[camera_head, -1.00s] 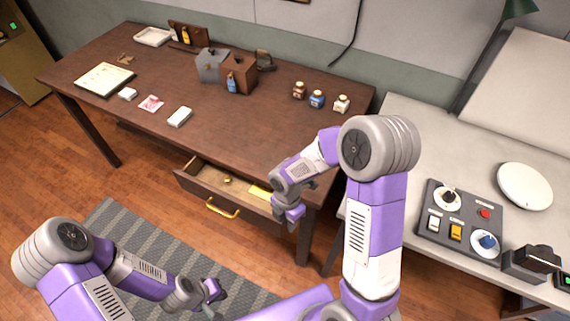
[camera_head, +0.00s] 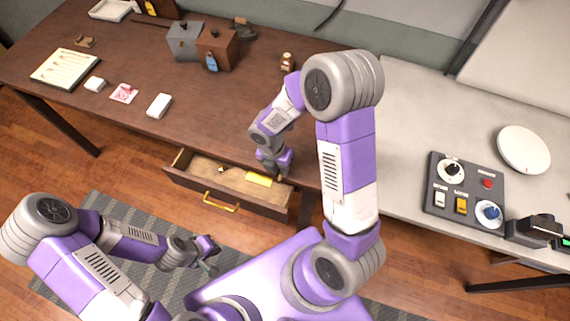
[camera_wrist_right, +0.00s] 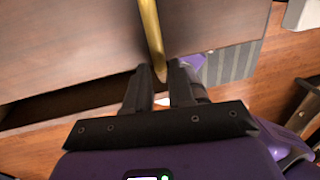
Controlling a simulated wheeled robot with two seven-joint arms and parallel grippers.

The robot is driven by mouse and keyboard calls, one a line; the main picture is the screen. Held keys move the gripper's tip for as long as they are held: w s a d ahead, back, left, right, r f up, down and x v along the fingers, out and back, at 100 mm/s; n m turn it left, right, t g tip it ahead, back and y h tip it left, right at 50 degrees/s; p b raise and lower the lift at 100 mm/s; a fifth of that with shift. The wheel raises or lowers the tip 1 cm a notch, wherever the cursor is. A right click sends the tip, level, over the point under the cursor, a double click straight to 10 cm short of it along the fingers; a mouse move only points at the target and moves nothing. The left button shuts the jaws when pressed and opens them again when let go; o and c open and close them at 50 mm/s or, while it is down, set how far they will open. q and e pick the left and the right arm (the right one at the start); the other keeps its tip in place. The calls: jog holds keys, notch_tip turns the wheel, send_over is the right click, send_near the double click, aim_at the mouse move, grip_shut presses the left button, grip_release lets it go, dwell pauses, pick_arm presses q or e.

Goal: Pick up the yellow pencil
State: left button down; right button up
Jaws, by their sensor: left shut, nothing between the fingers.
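A small pale tip shows in that gap. My right gripper (camera_head: 273,168) points down at the drawer's right end. My left gripper (camera_head: 212,262) is shut and empty above the rug.
The brown table (camera_head: 215,110) stands over the drawer, which has a yellow handle (camera_head: 220,203). A small yellowish thing (camera_head: 221,169) lies in the drawer. Boxes, cards and a jar (camera_head: 287,61) stand on the table. A grey counter with a control panel (camera_head: 465,190) is at right.

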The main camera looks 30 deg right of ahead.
jog(key=shift+s+d+f, duration=0.1)
jog(key=shift+f, duration=0.65)
grip_shut()
jog(key=shift+r, duration=0.1)
